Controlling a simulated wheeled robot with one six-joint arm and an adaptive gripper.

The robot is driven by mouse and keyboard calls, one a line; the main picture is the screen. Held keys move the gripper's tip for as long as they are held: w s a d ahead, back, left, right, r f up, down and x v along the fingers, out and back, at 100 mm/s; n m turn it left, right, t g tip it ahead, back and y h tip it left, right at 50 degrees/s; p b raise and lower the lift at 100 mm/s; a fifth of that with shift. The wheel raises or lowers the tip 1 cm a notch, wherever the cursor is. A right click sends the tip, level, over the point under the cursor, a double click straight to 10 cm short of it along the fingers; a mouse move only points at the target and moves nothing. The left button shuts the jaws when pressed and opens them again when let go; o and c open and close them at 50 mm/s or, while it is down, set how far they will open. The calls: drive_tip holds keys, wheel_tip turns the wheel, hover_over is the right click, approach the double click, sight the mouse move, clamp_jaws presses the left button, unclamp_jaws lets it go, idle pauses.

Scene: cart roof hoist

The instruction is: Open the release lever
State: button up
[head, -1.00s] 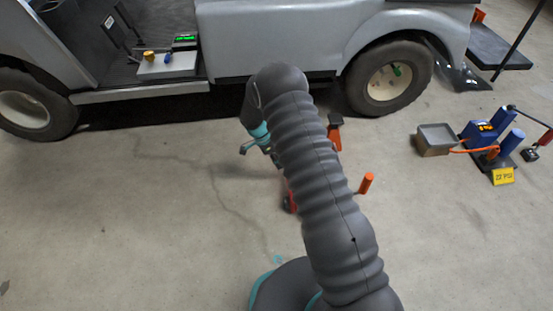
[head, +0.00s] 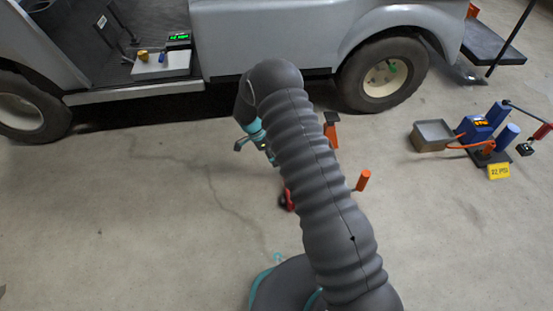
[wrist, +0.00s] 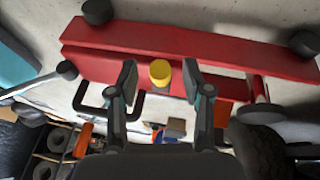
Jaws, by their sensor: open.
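A red jack (wrist: 200,45) with dark wheels fills the upper part of the wrist view. A yellow round knob (wrist: 160,72) sits at its near edge, and I cannot tell for sure whether it is the release lever. My gripper (wrist: 160,80) is open, with one finger on each side of the yellow knob and visible gaps on both sides. In the head view my arm hides most of the jack; only an orange grip (head: 363,181) and a red part (head: 287,198) show.
A grey cart (head: 280,40) stands behind, its wheel (head: 383,75) close to the jack. The floor at left is clear.

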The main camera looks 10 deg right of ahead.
drive_tip(key=v, duration=1)
drive_tip(key=shift+r, duration=0.2)
drive_tip(key=shift+a, duration=0.15)
